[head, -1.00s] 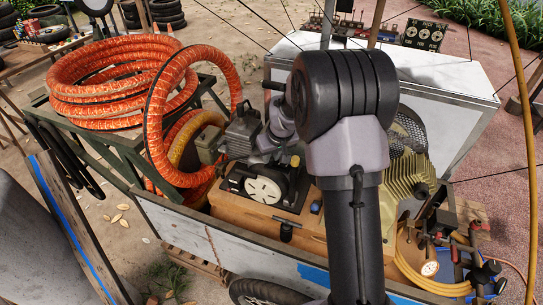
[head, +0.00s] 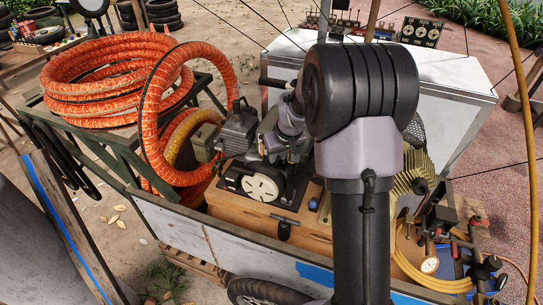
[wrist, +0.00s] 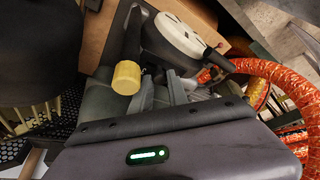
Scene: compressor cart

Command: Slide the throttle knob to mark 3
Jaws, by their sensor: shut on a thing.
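My gripper (wrist: 163,94) points down at the machinery on the cart, its two grey fingers close together. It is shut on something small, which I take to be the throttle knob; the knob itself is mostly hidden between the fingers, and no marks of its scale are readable. A yellow cylinder (wrist: 126,77) stands just left of the fingers in the wrist view. A white slotted round cover (wrist: 180,34) lies beyond them. In the head view the same cover (head: 262,188) sits on a black plate, below my wrist; the fingertips are hard to make out there.
The orange hose (head: 95,117) lies coiled at the left, with a loop (wrist: 280,75) close by in the wrist view. A grey motor (head: 238,132) stands beside my wrist. Yellow fins (head: 412,190) and a gauge (head: 430,265) are at the right.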

